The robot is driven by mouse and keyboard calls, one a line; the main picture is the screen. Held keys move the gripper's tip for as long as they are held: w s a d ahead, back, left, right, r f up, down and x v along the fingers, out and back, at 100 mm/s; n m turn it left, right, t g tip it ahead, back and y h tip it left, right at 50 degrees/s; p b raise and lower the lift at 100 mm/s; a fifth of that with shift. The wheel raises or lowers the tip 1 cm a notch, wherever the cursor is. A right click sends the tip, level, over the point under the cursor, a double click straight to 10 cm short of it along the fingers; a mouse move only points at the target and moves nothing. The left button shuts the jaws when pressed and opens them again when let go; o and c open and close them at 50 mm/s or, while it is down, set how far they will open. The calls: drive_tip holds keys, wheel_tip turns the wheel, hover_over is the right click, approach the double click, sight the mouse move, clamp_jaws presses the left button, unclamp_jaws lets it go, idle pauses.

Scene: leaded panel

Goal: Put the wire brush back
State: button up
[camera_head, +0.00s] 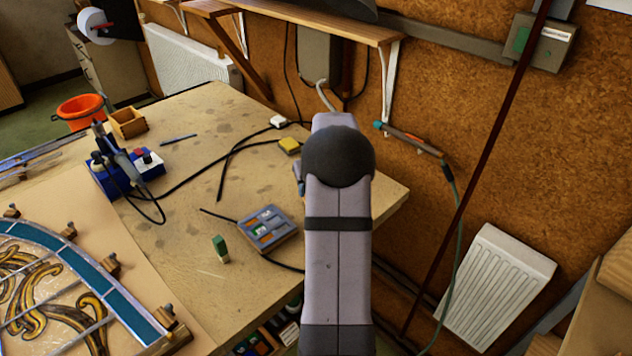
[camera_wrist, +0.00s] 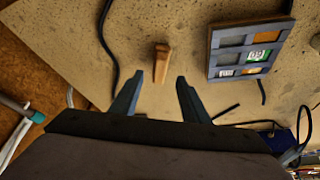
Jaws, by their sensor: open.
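A small brown wooden piece (camera_wrist: 161,62) lies on the bench in the wrist view, wider at one end; I take it for the wire brush, though no bristles can be made out. My gripper (camera_wrist: 160,82) is open and empty, its two dark blue-grey fingers apart, with the wooden piece just beyond and between the tips in the picture. Contact is not visible. In the head view my arm hides the wooden piece and most of the gripper.
A grey compartment tray (camera_head: 288,236) holds small blocks; it also shows in the wrist view (camera_wrist: 213,50). A green-topped block (camera_head: 220,249) stands nearby. Black cables (camera_head: 222,180) cross the bench. A blue soldering station (camera_head: 150,172) and the leaded panel (camera_head: 90,285) are at left.

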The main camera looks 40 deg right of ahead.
drive_tip(key=shift+b+v, duration=0.55)
drive_tip(key=shift+v, duration=2.2)
drive_tip(key=s+a+f+n+g+y, duration=0.1)
drive_tip(key=s+a+f, duration=0.1)
drive_tip(key=a, duration=1)
drive_tip(key=s+a+f+n+g+y, duration=0.1)
drive_tip(key=s+a+n, duration=0.15)
drive_tip(key=a, duration=1.05)
drive_tip(key=s+a+f+n+g, duration=0.1)
drive_tip(key=s+a+f, duration=0.3)
drive_tip(key=s+a, duration=0.7)
drive_tip(key=s+g, duration=0.1)
drive_tip(key=s, duration=0.2)
drive_tip(key=shift+s, duration=0.2)
drive_tip(key=shift+a+f, duration=0.1)
drive_tip(key=shift+a, duration=0.05)
wheel_tip(320, 180, down, 7)
drive_tip(key=b, duration=0.7)
